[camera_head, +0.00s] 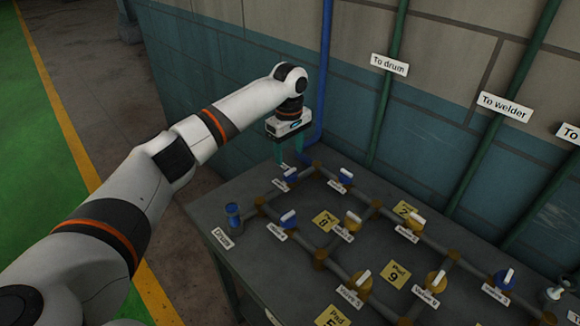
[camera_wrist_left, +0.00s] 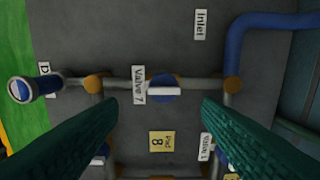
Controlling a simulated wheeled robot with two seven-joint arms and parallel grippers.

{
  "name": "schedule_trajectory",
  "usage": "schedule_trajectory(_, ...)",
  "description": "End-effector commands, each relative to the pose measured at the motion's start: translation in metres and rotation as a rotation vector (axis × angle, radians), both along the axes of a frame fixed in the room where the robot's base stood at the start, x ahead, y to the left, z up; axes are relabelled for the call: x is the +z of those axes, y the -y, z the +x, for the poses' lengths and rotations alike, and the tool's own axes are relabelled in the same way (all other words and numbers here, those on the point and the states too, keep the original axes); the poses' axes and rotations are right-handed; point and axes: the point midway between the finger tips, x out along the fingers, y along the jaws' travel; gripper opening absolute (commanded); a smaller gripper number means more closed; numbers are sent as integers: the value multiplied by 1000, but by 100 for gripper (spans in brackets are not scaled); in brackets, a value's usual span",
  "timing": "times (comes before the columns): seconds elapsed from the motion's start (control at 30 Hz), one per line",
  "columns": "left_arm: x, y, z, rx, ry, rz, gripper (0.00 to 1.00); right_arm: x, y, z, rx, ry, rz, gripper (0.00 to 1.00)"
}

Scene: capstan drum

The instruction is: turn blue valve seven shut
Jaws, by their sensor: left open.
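Blue valve seven (camera_wrist_left: 165,88) is a blue disc with a white bar handle, on a pipe between two brass joints in the left wrist view. The handle lies along the pipe. The "Valve 7" label (camera_wrist_left: 139,85) is beside it. In the head view the valve (camera_head: 290,173) is at the table's far left part, just below my left gripper (camera_head: 291,159). My left gripper's green fingers are wide apart, also in the wrist view (camera_wrist_left: 159,106). The valve shows between and beyond the fingertips, with nothing held. My right gripper is not in view.
Another blue valve (camera_head: 345,176) stands close on the right, and one (camera_head: 289,218) nearer. Yellow valves (camera_head: 353,220) and pads fill the table's middle. A blue inlet pipe (camera_head: 322,100) rises beside my left gripper, near the wall. A blue drum fitting (camera_head: 233,216) stands at the left edge.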

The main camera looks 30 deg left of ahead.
Motion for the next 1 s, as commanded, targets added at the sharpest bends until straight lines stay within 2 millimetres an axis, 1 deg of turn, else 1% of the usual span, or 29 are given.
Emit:
schedule_trajectory(0.03,-11,0,-1,0,-6,2,59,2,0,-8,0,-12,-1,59)
schedule_trajectory(0.13,-31,0,-1,1,-5,2,59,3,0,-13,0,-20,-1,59)
schedule_trajectory(0.23,-47,-1,-1,1,-3,2,59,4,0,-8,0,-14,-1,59)
schedule_trajectory(0.33,-59,-1,0,1,-2,2,59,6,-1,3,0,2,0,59)
schedule_trajectory(0.4,-65,0,0,0,-1,0,59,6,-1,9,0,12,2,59)
schedule_trajectory(0.47,-68,-1,0,0,-2,2,59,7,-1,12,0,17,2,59)
schedule_trajectory(0.77,-70,-1,0,0,0,1,59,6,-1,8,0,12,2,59)
schedule_trajectory(0.87,-70,-1,0,0,0,1,45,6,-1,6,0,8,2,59)
schedule_trajectory(1.0,-70,-1,0,0,0,1,22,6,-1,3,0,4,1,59)
